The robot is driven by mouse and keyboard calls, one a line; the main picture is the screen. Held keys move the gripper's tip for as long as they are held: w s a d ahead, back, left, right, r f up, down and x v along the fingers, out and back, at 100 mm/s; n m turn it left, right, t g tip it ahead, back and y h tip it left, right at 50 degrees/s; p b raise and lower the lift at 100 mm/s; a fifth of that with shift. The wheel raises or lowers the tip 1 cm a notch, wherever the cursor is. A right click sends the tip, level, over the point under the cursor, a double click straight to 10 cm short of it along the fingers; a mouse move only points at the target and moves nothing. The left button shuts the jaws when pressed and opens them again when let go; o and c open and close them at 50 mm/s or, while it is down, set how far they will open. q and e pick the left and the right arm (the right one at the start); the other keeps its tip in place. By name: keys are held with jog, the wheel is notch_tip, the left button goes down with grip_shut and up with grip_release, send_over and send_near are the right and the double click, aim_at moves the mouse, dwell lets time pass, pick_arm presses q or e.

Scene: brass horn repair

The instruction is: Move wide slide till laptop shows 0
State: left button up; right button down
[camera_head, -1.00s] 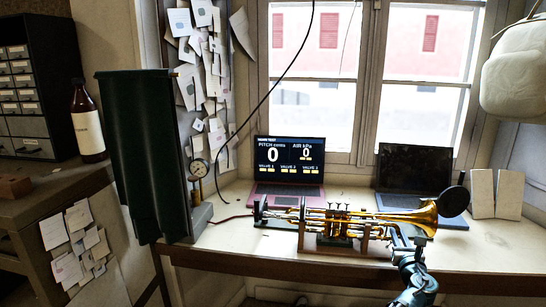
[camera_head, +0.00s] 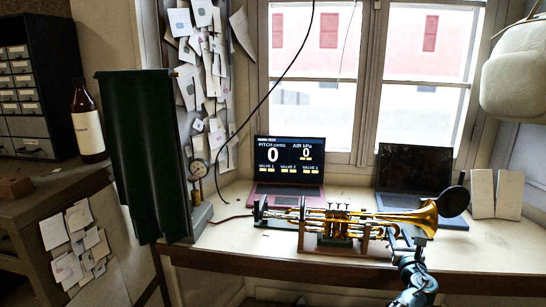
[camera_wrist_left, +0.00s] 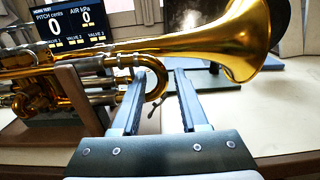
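The brass horn (camera_head: 345,219) lies level in a stand on the bench, bell to the right; its bell is also in the left wrist view (camera_wrist_left: 222,50). The laptop (camera_head: 288,165) behind it reads PITCH cents 0 and AIR kPa 0. My left gripper (camera_head: 407,234) is just below the bell in the head view. In the left wrist view its two fingers (camera_wrist_left: 160,80) are apart, with a curved brass slide loop (camera_wrist_left: 157,83) at the left finger and in the gap. I cannot tell whether they touch. My right gripper is not in view.
A dark-screened laptop (camera_head: 413,176) stands behind the bell. A pressure gauge (camera_head: 199,168) and a dark green curtain-like panel (camera_head: 147,160) stand at the left. A white padded shape (camera_head: 515,75) hangs at the upper right. Bare bench (camera_head: 240,240) shows in front of the horn.

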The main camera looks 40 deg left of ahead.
pick_arm(q)
jog(key=shift+o, duration=0.3)
jog(key=v, duration=1.3)
jog(key=shift+s+d, duration=0.25)
jog(key=shift+s, duration=0.05)
